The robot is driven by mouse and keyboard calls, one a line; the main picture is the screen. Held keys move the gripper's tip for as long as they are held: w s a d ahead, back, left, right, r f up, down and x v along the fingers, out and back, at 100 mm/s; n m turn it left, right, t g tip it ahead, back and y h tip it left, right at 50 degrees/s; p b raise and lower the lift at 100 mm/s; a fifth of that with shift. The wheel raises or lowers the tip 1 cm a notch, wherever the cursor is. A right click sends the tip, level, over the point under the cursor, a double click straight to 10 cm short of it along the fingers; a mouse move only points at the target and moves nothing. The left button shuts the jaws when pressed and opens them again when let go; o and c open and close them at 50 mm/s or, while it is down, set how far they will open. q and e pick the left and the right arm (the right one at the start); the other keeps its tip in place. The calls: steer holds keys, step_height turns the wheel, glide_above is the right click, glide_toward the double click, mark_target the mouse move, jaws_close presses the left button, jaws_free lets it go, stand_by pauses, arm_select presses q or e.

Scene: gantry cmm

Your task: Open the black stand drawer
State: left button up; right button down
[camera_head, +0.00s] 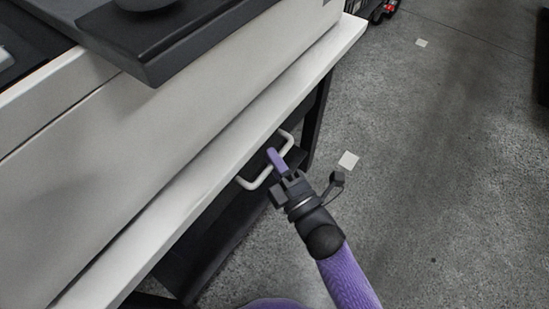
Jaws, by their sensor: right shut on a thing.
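The black stand drawer (222,200) sits below the white machine's ledge, and its front is mostly hidden under that ledge. A white bar handle (254,184) sticks out from it. My right gripper (274,161), with purple fingers, reaches in from the lower right and is shut on the handle near its middle. How far the drawer stands out from the stand cannot be told. My left gripper is not in view.
The white ledge (205,165) of the large machine runs diagonally over the drawer. A black slab (170,40) juts out above it. Grey floor (430,190) to the right is open, with small pale squares on it.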

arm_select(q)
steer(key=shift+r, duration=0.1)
arm_select(e)
steer(key=shift+s+d, duration=0.1)
arm_select(q)
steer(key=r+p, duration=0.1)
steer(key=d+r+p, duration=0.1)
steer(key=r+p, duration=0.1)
steer(key=p, duration=0.1)
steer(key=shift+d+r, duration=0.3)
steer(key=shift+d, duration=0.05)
arm_select(e)
steer(key=s+d, duration=1.2)
steer(key=d, duration=0.5)
steer(key=shift+s, duration=0.2)
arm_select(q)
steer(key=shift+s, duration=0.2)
arm_select(e)
steer(key=c, duration=0.6)
jaws_free()
steer(key=shift+c, duration=0.2)
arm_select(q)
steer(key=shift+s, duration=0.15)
